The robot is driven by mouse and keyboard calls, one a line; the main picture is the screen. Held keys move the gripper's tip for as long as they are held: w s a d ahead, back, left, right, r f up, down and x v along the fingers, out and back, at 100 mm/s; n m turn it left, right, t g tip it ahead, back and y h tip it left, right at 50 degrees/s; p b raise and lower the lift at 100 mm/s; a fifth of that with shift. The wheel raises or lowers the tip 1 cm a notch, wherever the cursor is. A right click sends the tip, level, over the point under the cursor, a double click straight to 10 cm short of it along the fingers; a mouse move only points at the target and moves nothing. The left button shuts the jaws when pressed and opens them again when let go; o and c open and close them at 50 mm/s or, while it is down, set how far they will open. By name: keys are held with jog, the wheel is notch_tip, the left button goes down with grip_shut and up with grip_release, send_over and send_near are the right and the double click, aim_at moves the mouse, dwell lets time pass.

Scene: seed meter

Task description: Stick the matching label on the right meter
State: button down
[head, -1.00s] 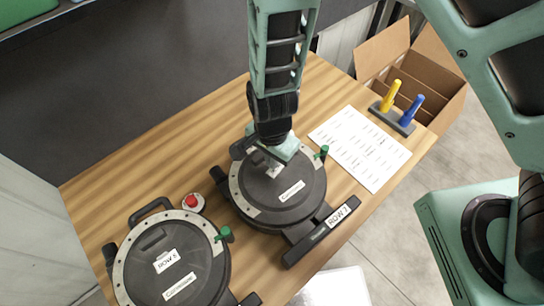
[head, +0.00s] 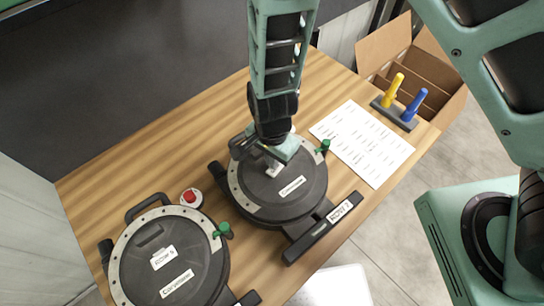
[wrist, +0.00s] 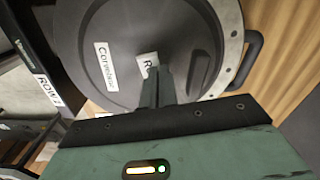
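The right meter (head: 302,205) is a round black lid with a light rim, a Corveleaur-like name plate (head: 291,187) and a ROW 7 plate (head: 340,211) on its front bar. My gripper (head: 274,166) is over this lid, behind the name plate. In the wrist view its fingers (wrist: 157,77) look shut together on a small white label (wrist: 146,65) starting with R, the rest hidden by them. The label is at or very close to the lid; I cannot tell if it touches. The printed label sheet (head: 361,143) lies to the right.
A left meter (head: 197,262) carries a ROW plate (head: 164,257) and a name plate on its lid. A red button (head: 191,198) sits between the meters. A yellow and a blue tool stand in a holder (head: 394,115) beside an open cardboard box (head: 443,80). The table's back left is clear.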

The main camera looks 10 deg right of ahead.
jog(key=shift+f, duration=0.4)
dwell(0.6)
jog(key=c, duration=2.1)
grip_release()
jog(key=o, duration=0.5)
jog(key=shift+r, duration=0.1)
notch_tip(320, 180, up, 7)
jog(key=p, duration=0.6)
